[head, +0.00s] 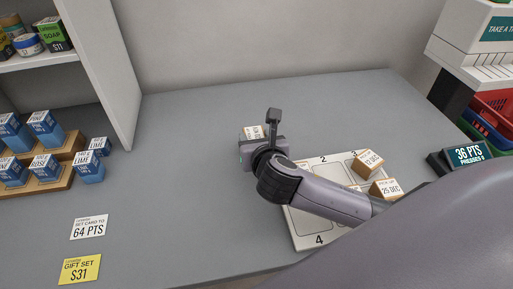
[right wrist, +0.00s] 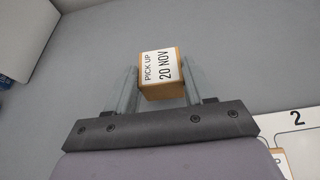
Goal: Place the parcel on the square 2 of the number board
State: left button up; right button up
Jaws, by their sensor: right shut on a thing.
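My right gripper (head: 256,142) is shut on a small brown parcel (head: 252,131) with a white label. In the right wrist view, the parcel (right wrist: 161,74) reads "PICK UP 20 NOV" and sits between the two fingers (right wrist: 162,88). The number board (head: 304,226) is pale with printed squares; the held parcel is beyond its far left corner, over grey counter. The numeral 2 (head: 323,159) shows at the board's far edge, with 3 to its right. My right arm covers much of the board. My left gripper is out of view.
Parcels marked "12 DEC" (head: 368,161) and "25 DEC" (head: 385,189) stand on the board's right side. In the right wrist view, part of another labelled parcel (right wrist: 279,156) shows at the board's edge. Blue boxes (head: 45,128) stand at left. The counter (head: 185,165) between is clear.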

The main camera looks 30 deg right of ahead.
jog(key=shift+f, duration=1.3)
jog(key=shift+f, duration=0.1)
jog(key=o, duration=1.4)
jog(key=shift+c, duration=0.2)
